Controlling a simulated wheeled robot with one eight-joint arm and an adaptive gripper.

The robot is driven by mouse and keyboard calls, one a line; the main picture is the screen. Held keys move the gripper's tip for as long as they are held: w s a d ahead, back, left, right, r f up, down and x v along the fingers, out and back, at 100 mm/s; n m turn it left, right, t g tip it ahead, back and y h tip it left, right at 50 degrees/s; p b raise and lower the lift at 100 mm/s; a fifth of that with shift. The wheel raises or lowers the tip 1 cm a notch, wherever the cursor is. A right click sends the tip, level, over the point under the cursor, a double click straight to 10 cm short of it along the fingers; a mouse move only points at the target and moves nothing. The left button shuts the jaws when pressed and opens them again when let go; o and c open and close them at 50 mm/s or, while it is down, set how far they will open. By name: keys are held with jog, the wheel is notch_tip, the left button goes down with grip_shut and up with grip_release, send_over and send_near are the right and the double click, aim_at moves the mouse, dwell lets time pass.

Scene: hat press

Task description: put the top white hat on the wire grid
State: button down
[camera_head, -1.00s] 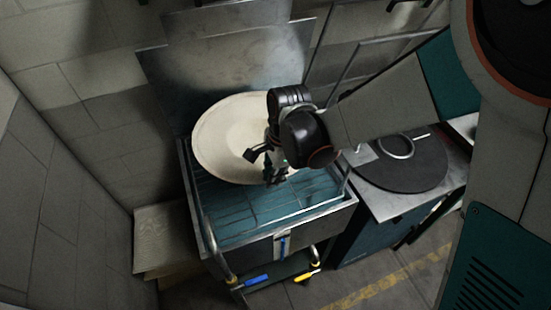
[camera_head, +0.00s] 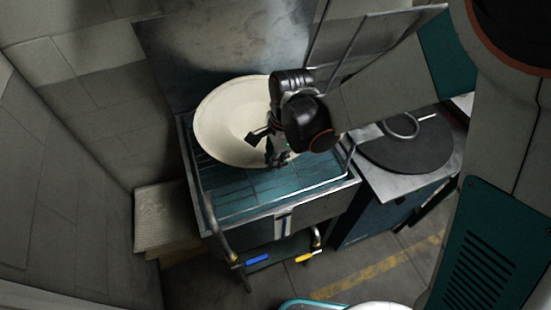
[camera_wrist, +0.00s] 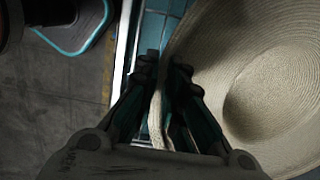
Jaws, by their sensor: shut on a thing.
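The white hat (camera_head: 224,117) is over the back of the blue wire grid (camera_head: 268,187) in the head view, tilted with its hollow side facing the camera. My gripper (camera_head: 271,150) is at the hat's right front rim. In the wrist view, the hat (camera_wrist: 265,95) fills the right side, and my gripper's fingers (camera_wrist: 163,75) are shut on its brim, one on each side. Part of the hat's right side is hidden behind my gripper. I cannot tell whether the hat touches the grid.
A metal panel (camera_head: 225,45) stands behind the grid. A round dark plate (camera_head: 405,145) with a ring handle lies on the bench to the right. Blue (camera_head: 257,259) and yellow (camera_head: 308,256) handles are below the grid's front. A woven pale stack (camera_head: 163,217) is at left.

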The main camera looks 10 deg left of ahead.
jog(key=shift+f+b, duration=0.55)
dwell(0.4)
jog(key=c, duration=1.6)
grip_release()
